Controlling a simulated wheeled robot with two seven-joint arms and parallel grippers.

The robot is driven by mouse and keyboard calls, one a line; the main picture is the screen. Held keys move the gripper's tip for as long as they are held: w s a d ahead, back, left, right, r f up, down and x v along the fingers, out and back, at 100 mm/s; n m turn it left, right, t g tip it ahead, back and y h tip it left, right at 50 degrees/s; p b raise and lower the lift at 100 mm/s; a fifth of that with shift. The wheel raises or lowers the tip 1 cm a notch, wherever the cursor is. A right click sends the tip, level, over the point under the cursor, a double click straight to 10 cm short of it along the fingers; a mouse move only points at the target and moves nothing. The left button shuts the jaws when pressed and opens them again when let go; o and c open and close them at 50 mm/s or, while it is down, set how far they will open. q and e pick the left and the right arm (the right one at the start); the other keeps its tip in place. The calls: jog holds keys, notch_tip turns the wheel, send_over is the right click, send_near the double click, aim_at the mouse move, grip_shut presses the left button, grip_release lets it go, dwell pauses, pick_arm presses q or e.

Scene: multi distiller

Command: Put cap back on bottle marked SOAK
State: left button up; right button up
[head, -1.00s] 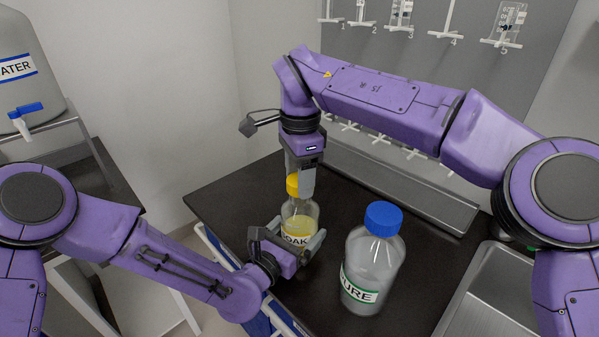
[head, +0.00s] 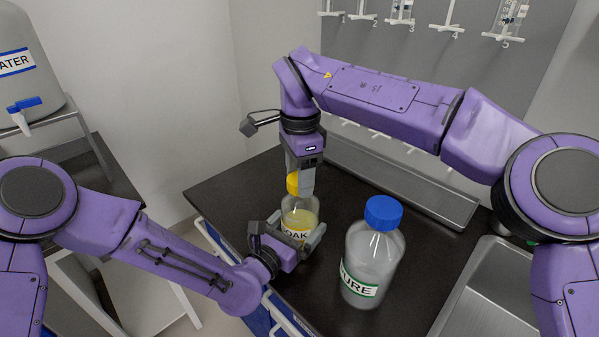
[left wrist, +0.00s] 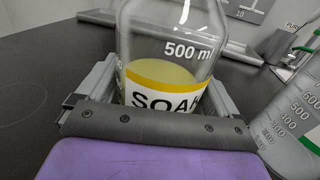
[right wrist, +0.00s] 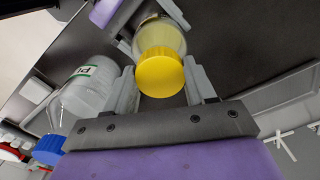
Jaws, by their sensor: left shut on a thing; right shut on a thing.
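The SOAK bottle (head: 299,222) is clear, with yellowish liquid and a yellow-banded label, and stands upright on the dark bench. My left gripper (head: 292,240) is shut around its lower body; the left wrist view shows the bottle (left wrist: 165,75) between both fingers. My right gripper (head: 303,178) points down above the bottle, shut on the yellow cap (head: 293,184). In the right wrist view the cap (right wrist: 160,74) sits between the fingers, in line with the bottle (right wrist: 160,37). The cap is at the bottle's neck; whether it touches or is seated, I cannot tell.
A larger PURE bottle (head: 371,262) with a blue cap stands just right of the SOAK bottle. A metal sink (head: 485,305) is at the right. A WATER container (head: 25,70) stands on a rack at the left. A grey trough (head: 400,180) runs along the bench back.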

jog(key=m, duration=0.6)
jog(key=shift+w+m, duration=0.1)
jog(key=shift+m, duration=0.3)
jog(key=m, duration=1.2)
jog(key=shift+w, duration=0.1)
jog(key=m, duration=0.6)
jog(key=shift+d+m, duration=0.1)
jog(key=shift+m, duration=0.3)
jog(key=m, duration=0.9)
jog(key=shift+d, duration=0.1)
jog(key=m, duration=0.6)
jog(key=shift+f, duration=0.1)
jog(key=m, duration=1.3)
jog(key=shift+s+a+f, duration=0.15)
jog(key=shift+s+a, duration=0.05)
jog(key=shift+s, duration=0.15)
jog(key=o, duration=1)
